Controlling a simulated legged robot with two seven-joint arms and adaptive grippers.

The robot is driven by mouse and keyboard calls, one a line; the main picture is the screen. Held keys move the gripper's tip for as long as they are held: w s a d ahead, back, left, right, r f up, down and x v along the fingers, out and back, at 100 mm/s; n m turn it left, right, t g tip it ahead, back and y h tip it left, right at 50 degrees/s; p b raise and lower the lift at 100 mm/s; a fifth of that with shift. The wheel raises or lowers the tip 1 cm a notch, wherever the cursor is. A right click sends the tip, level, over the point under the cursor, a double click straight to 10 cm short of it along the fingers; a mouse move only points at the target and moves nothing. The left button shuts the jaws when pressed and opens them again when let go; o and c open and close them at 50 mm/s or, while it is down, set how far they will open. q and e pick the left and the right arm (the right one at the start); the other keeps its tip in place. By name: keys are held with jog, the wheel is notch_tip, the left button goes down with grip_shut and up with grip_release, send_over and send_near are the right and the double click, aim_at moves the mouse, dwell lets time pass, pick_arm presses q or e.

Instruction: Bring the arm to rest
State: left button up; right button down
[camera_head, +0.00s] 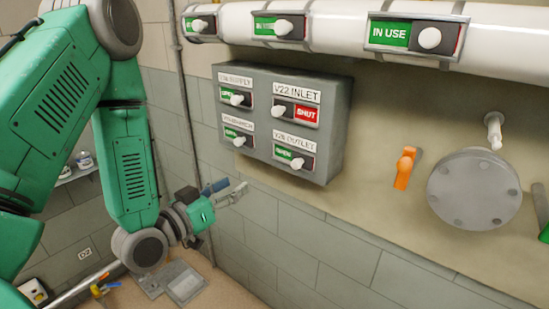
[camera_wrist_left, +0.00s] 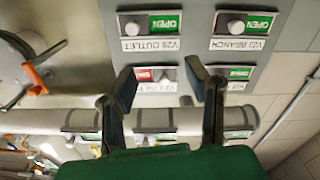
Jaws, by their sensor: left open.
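My green left arm (camera_head: 125,165) comes in from the left and bends down at its elbow. My left gripper (camera_head: 227,190) is open and empty, below and in front of the grey valve panel (camera_head: 333,130), apart from it. In the left wrist view, which is upside down, the two dark fingers of the gripper (camera_wrist_left: 160,82) stand wide apart with nothing between them. The panel's V22 INLET slider (camera_head: 295,108) shows red SHUT. The V28 OUTLET slider (camera_head: 294,158) shows green OPEN, as do the sliders on the panel's left side. My right gripper is not in view.
A white pipe (camera_head: 340,30) with IN USE sliders (camera_head: 415,36) runs along the top. An orange lever (camera_head: 404,168) and a round grey flange (camera_head: 474,188) are on the wall at right. A grey plate (camera_head: 180,282) lies on the floor. The tiled wall below the panel is clear.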

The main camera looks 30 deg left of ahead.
pick_arm(q)
jog(key=shift+d, duration=0.1)
jog(key=s+d+f+m+g+b, duration=0.1)
jog(key=s+d+f+g+b, duration=0.15)
jog(key=f, duration=0.65)
jog(key=s+d+f+g+b, duration=0.15)
jog(key=f+g, duration=0.25)
jog(key=f, duration=0.4)
jog(key=s+d+f+m+g+b, duration=0.1)
jog(key=s+d+f+g+b, duration=0.15)
jog(key=f, duration=0.65)
jog(key=s+d+f+g+y+b, duration=0.1)
jog(key=s+d+f+g+b, duration=0.1)
jog(key=s+f+g, duration=0.6)
jog(key=s+d+f, duration=0.1)
jog(key=s+f, duration=0.3)
jog(key=s, duration=0.4)
jog(key=shift+d+y, duration=0.15)
jog(key=shift+y, duration=0.15)
jog(key=shift+f, duration=0.1)
jog(key=shift+w, duration=0.1)
